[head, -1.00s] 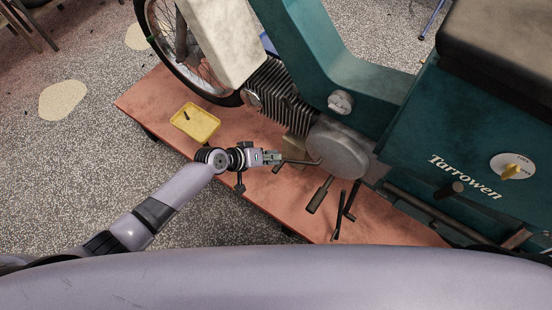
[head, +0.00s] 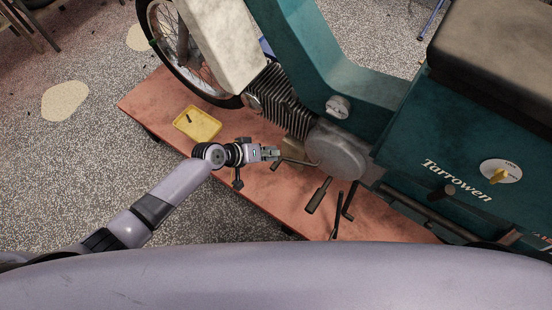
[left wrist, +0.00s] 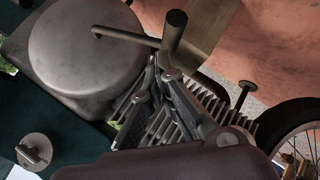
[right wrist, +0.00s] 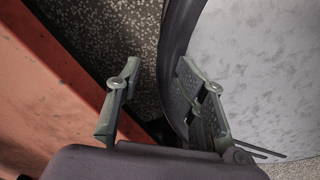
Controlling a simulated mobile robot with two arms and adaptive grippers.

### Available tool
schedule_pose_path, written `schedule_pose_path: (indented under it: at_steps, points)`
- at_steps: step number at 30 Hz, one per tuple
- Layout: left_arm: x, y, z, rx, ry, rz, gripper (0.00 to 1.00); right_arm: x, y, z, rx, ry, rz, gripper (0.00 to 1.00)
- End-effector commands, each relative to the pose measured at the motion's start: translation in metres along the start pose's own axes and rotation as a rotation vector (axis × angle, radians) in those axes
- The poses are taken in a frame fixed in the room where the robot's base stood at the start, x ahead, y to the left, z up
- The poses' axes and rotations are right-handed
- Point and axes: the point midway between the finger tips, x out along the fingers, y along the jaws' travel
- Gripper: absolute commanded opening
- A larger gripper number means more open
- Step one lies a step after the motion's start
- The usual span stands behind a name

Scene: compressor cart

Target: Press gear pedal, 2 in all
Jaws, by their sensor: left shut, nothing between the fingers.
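The gear pedal (head: 299,162) is a thin metal rod running left from the round engine cover (head: 337,151) of the green moped. In the left wrist view, the pedal (left wrist: 130,37) ends in a dark cylindrical peg (left wrist: 174,33). My left gripper (head: 277,153) is shut and empty at the peg end of the pedal. In the left wrist view its fingertips (left wrist: 157,68) are close beside the peg's lower end; I cannot tell whether they touch. My right gripper (right wrist: 122,85) is open and empty, outside the head view.
Another lever (head: 319,195) and black stand legs (head: 342,212) hang below the engine cover. A yellow tray (head: 198,124) lies on the orange platform (head: 150,98). Cooling fins (head: 287,101) are just behind the left gripper. In the right wrist view, a pale rounded surface (right wrist: 265,70) is close by.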

Motion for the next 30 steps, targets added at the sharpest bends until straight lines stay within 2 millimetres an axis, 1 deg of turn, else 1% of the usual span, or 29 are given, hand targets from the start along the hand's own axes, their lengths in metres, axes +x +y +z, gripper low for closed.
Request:
schedule_pose_path:
  at_steps: [11,16,25,30]
  points:
    - [-0.002,0.002,-0.003,0.0,0.002,0.0,0.0,-0.002,-0.008,-0.002,-0.001,0.003,-0.009,0.35]
    - [-0.011,0.008,-0.009,0.001,0.003,0.0,0.0,-0.013,-0.011,-0.004,0.001,0.005,-0.014,0.35]
    - [-0.032,0.024,-0.024,0.0,0.002,0.0,0.0,-0.038,-0.01,-0.005,0.0,0.004,-0.013,0.35]
    - [-0.037,0.027,-0.028,0.0,0.002,0.0,0.0,-0.043,-0.006,-0.004,-0.001,0.003,-0.009,0.35]
